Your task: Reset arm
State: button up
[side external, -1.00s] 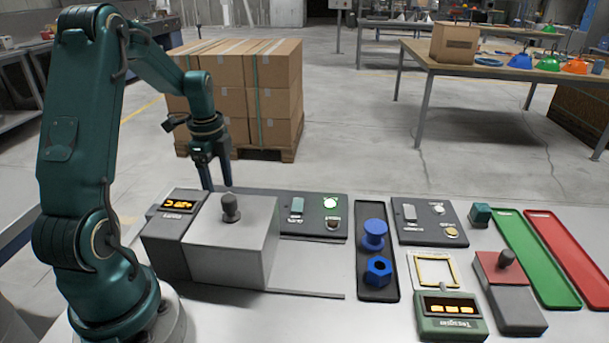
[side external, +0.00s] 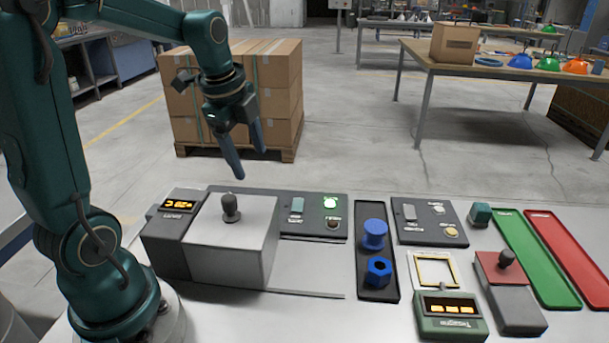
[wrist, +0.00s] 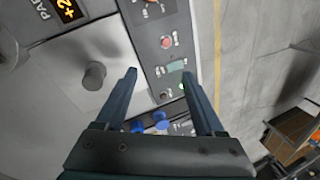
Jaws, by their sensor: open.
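My gripper (side external: 249,163) is open and empty. It hangs in the air above and behind the grey hood box, with its fingers pointing down and slightly right. In the wrist view my gripper (wrist: 158,82) has its two fingers spread wide with nothing between them. The grey hood (side external: 232,238) with a dark knob (side external: 231,208) on top stands on the bench below. The hood also shows in the wrist view (wrist: 60,120), left of the fingers. What is under the hood is hidden.
A control panel (side external: 312,226) with a lit green light adjoins the hood. A dark tray (side external: 377,288) holds a blue spool (side external: 374,234) and a blue hex nut (side external: 379,270). A green display unit (side external: 450,316), a red-topped box (side external: 507,287), and green (side external: 540,262) and red (side external: 568,255) trays stand right.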

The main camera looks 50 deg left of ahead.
jog(key=s+d+n+t+h, duration=0.1)
jog(key=s+d+n+t, duration=0.1)
jog(key=s+d+n, duration=0.8)
jog(key=shift+s+d+r+n+t, duration=0.25)
jog(key=shift+d+r+n+t, duration=0.15)
jog(key=shift+d+n, duration=1.15)
jog(key=shift+a, duration=0.15)
